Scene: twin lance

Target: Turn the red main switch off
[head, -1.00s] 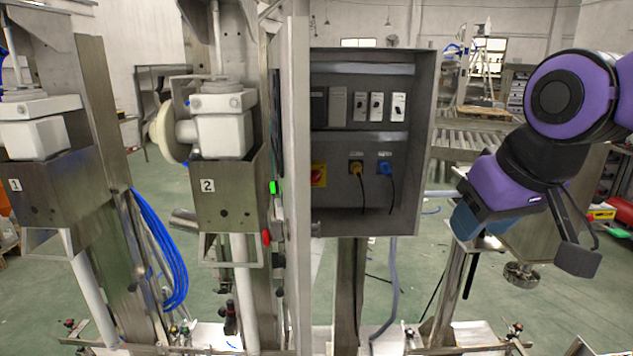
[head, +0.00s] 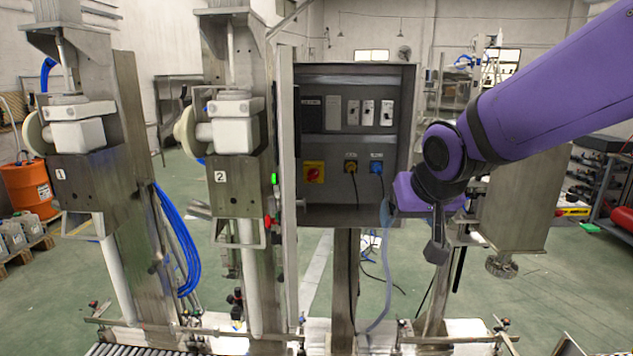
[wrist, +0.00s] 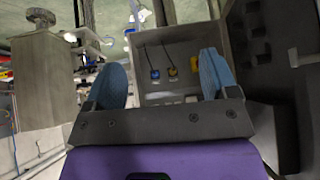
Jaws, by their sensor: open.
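The red main switch (head: 314,173) is a red knob on a yellow square plate, low on the left inside the open grey cabinet (head: 350,217). In the wrist view, whose picture is upside down, part of its yellow plate (wrist: 195,63) shows beside the right-hand finger, which partly hides it. My gripper (head: 387,212) is in front of the cabinet's lower right side, right of the switch and apart from it. Its two blue fingers (wrist: 163,78) are spread with nothing between them. The knob's exact angle is too small to tell.
A yellow plug (head: 351,166) and a blue plug (head: 376,167) with hanging cables sit right of the switch. Small black switches (head: 368,112) are above. The cabinet's open door (head: 287,190) stands edge-on at left, beside lance column 2 (head: 232,190). A steel box (head: 515,215) is at right.

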